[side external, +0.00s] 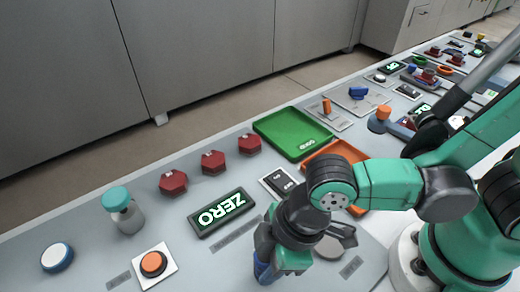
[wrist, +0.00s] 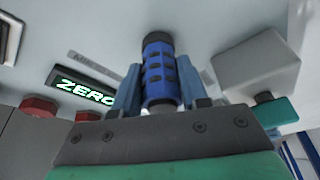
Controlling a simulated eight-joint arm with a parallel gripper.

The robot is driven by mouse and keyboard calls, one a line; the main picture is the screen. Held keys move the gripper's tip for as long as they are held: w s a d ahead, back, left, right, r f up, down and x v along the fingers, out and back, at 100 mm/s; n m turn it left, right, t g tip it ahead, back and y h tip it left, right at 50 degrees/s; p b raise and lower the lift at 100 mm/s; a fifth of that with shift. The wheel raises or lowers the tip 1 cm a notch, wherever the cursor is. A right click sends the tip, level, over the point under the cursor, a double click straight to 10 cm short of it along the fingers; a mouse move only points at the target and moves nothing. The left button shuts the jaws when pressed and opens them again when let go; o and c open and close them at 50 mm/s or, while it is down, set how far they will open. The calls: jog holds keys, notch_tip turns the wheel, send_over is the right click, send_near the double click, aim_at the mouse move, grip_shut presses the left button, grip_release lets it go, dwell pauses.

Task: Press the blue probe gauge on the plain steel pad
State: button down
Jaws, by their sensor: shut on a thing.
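The blue probe gauge (side external: 263,271) is in my gripper (side external: 268,262), low over the front of the worktop in the side external view. In the wrist view the ribbed blue probe (wrist: 160,72) with dark ends stands between the two fingers of my gripper (wrist: 160,90), which are shut on it. I cannot tell whether its tip touches anything. A plain grey disc (side external: 329,248), which looks like the steel pad, lies to the right of my gripper, partly hidden by it. A green-lit display (side external: 222,212) reads ZERO; it also shows in the wrist view (wrist: 84,91).
Red hexagonal blocks (side external: 213,162) stand behind the display. A teal-capped jar (side external: 122,208), an orange button (side external: 153,263) and a blue-rimmed white button (side external: 57,257) are at left. A green tray (side external: 292,133) and an orange tray (side external: 337,152) lie behind my arm.

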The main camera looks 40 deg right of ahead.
aim_at(326, 247)
jog(key=shift+r, duration=2.75)
jog(key=shift+d, duration=0.1)
jog(key=shift+d, duration=0.25)
jog(key=d+n, duration=0.2)
jog(key=d, duration=0.1)
jog(key=s+d+n+g, duration=0.1)
jog(key=d+n, duration=0.2)
jog(key=d+n+g, duration=0.1)
jog(key=d+n, duration=0.1)
jog(key=d, duration=0.1)
jog(key=shift+s+d+n, duration=0.25)
jog(key=shift+s+n, duration=0.05)
jog(key=shift+s+d+f+n+g, duration=0.1)
jog(key=shift+s+d+n+g, duration=0.2)
jog(key=shift+d+n, duration=0.15)
jog(key=shift+f, duration=1.95)
jog(key=shift+f, duration=0.55)
